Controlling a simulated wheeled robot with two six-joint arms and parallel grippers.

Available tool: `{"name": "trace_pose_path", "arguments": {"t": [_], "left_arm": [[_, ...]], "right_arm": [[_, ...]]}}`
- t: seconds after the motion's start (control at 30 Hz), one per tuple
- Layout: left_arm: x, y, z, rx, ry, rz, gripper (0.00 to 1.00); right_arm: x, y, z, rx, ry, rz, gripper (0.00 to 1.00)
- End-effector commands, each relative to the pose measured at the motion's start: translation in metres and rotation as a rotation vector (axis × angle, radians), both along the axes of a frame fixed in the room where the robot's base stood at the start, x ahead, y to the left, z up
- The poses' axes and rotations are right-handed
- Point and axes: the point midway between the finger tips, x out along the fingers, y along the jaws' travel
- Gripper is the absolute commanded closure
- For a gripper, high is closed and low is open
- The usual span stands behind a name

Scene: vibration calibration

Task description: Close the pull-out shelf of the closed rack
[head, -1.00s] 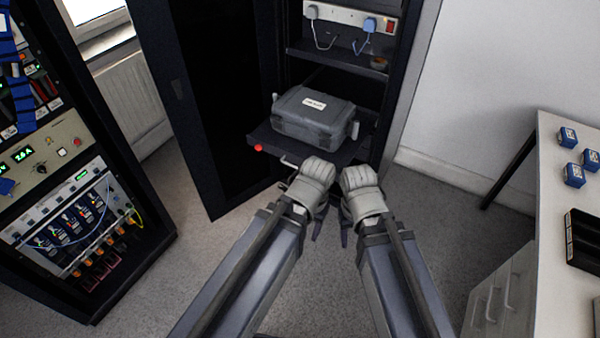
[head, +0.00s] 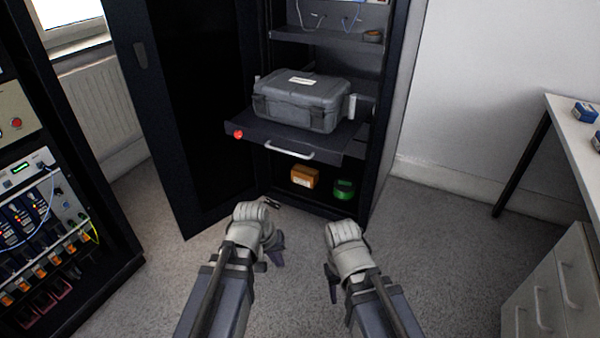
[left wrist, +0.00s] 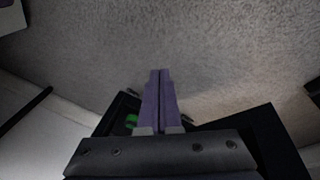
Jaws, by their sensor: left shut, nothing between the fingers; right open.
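The dark rack (head: 392,125) stands ahead with its tall door (head: 195,120) swung open to the left. Its pull-out shelf (head: 338,154) sticks out at the front, carrying a grey case (head: 300,100). The shelf has a pale bar handle (head: 289,154) and a red knob (head: 238,134) at its left corner. My left gripper (head: 275,256) is shut and empty, below and in front of the shelf, apart from it. Its purple fingers (left wrist: 158,100) are together in the left wrist view. My right gripper (head: 332,288) is open, to the right, also clear of the shelf.
An orange box (head: 305,177) and a green roll (head: 343,189) lie on the rack floor. Another equipment rack (head: 85,240) stands at left. A white table (head: 580,115) and drawer unit (head: 550,285) are at right. Open carpet lies around the rack front.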

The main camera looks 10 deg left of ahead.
Motion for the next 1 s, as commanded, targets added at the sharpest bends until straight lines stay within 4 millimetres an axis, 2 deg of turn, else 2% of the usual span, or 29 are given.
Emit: {"name": "trace_pose_path", "arguments": {"t": [0.03,0.13,0.27,0.4,0.47,0.6,0.7,0.83,1.0], "left_arm": [[0.009,-0.004,-0.022,-0.066,-0.026,0.075,1.0],[0.034,-0.021,-0.02,-0.277,-0.084,0.288,1.0],[0.065,-0.041,0.01,-0.587,-0.116,0.575,1.0],[0.099,-0.048,0.061,-0.988,-0.078,0.916,1.0],[0.112,-0.044,0.085,-1.178,-0.032,1.067,1.0],[0.135,-0.022,0.131,-1.585,0.124,1.368,1.0],[0.145,-0.003,0.151,-1.799,0.238,1.512,1.0],[0.15,0.013,0.163,-1.965,0.347,1.615,1.0],[0.152,0.019,0.167,-2.023,0.39,1.651,1.0]], "right_arm": [[0.0,0.0,-0.026,0.0,0.0,0.001,0.46],[0.0,0.0,-0.042,-0.001,-0.001,0.002,0.46],[0.0,0.0,-0.046,-0.001,-0.001,0.002,0.46],[0.0,0.0,-0.046,-0.001,-0.001,0.002,0.46],[0.0,0.0,-0.046,-0.001,-0.001,0.002,0.46],[0.0,0.0,-0.046,-0.001,-0.001,0.002,0.46],[0.0,0.0,-0.046,-0.001,-0.001,0.002,0.46],[0.0,0.0,-0.046,-0.001,-0.001,0.002,0.46],[0.0,0.0,-0.046,-0.001,-0.001,0.002,0.46]]}}
